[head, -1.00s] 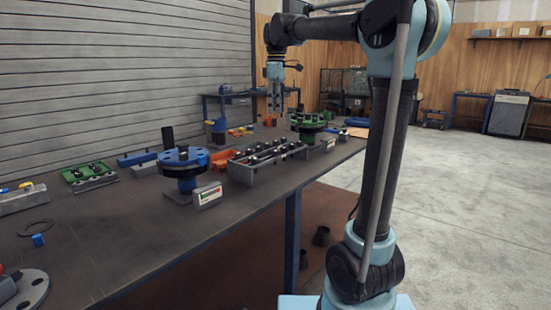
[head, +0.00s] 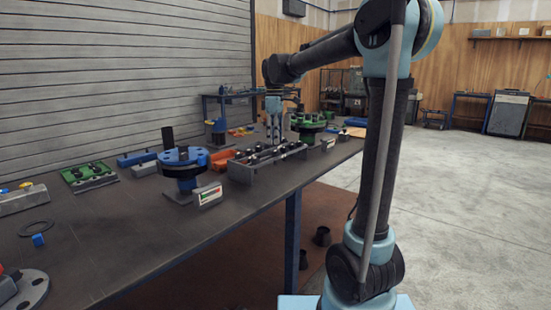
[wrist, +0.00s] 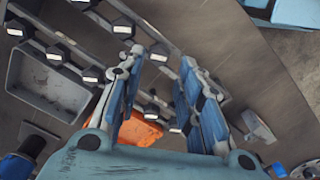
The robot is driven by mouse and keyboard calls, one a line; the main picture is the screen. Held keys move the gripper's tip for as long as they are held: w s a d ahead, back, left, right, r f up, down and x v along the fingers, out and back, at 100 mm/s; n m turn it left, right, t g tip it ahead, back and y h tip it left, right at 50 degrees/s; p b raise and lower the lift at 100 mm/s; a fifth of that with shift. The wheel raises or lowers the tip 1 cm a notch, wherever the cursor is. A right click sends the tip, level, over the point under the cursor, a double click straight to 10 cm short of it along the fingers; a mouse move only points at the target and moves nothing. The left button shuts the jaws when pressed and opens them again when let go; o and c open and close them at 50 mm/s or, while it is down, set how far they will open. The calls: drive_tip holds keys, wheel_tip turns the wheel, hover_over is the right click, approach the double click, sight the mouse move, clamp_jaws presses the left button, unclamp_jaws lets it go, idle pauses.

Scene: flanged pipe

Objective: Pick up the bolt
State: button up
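Several dark bolts with hex heads stand in a grey rack (head: 240,173) on the table. In the wrist view, their heads form rows below my gripper (wrist: 162,62). One bolt (wrist: 159,51) shows between the fingertips, and another bolt (wrist: 151,109) shows nearer the palm, also between the fingers. My gripper is open and empty, pointing down. In the head view, my gripper (head: 275,140) is over the far part of the rack. I cannot tell how high the fingertips are above the bolt heads, or whether they touch any.
A blue flanged pipe (head: 185,160) stands left of the rack and a green flange (head: 308,123) stands behind it to the right. An orange bin (head: 222,160) is close behind the rack. A small sign (head: 208,195) stands in front. The near tabletop is mostly clear.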

drive_tip(key=shift+w+d+f, duration=0.1)
drive_tip(key=shift+f, duration=2.55)
clamp_jaws()
